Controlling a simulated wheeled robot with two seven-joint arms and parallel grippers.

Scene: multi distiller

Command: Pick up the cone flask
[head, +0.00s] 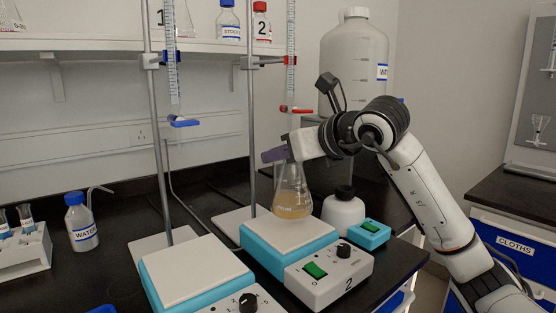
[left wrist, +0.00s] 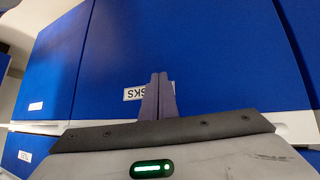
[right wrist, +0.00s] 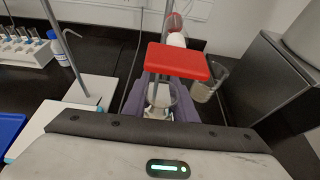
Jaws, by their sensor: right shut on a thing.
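The cone flask (head: 292,202) is clear glass with amber liquid and stands upright over the back of the right hotplate, marked 2 (head: 290,232). I cannot tell whether its base touches the plate. My right gripper (head: 281,153) is shut on the flask's neck, coming from the right. In the right wrist view the purple fingers (right wrist: 160,100) flank the glass neck, partly hidden by a red burette tap (right wrist: 179,61). My left gripper (left wrist: 158,96) is shut and empty, with its fingers together in front of blue drawers.
A burette with a red tap (head: 296,109) hangs above the flask on a stand. A white black-capped bottle (head: 343,216) stands right of it. A left hotplate (head: 192,270), second burette and water bottle (head: 81,225) are to the left. A glass vessel (right wrist: 210,82) shows in the right wrist view.

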